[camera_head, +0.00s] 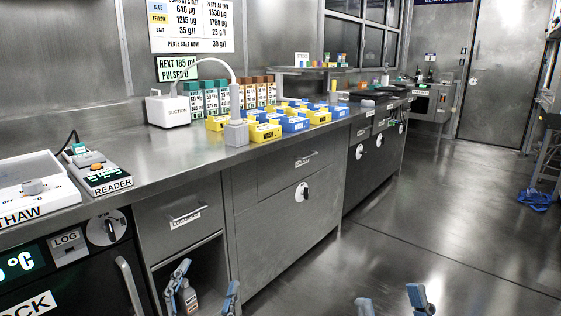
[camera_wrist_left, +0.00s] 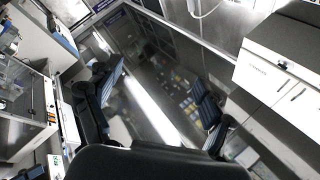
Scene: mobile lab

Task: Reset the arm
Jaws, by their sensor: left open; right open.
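My left gripper (camera_head: 204,288) shows at the bottom of the head view, in front of an open cubby under the counter. Its two blue-grey fingers are apart with nothing between them. In the left wrist view the same gripper (camera_wrist_left: 158,95) has its fingers spread, with only the distant room between them. My right gripper (camera_head: 391,302) shows at the bottom edge, right of centre, over the floor. Its fingertips are apart and empty. Most of both arms is out of the head view.
A long steel counter (camera_head: 190,165) carries a suction unit (camera_head: 167,110), yellow and blue bins (camera_head: 294,124) and a reader (camera_head: 97,171). A bottle (camera_head: 187,299) stands in the open cubby. Drawers and dark appliances line the front.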

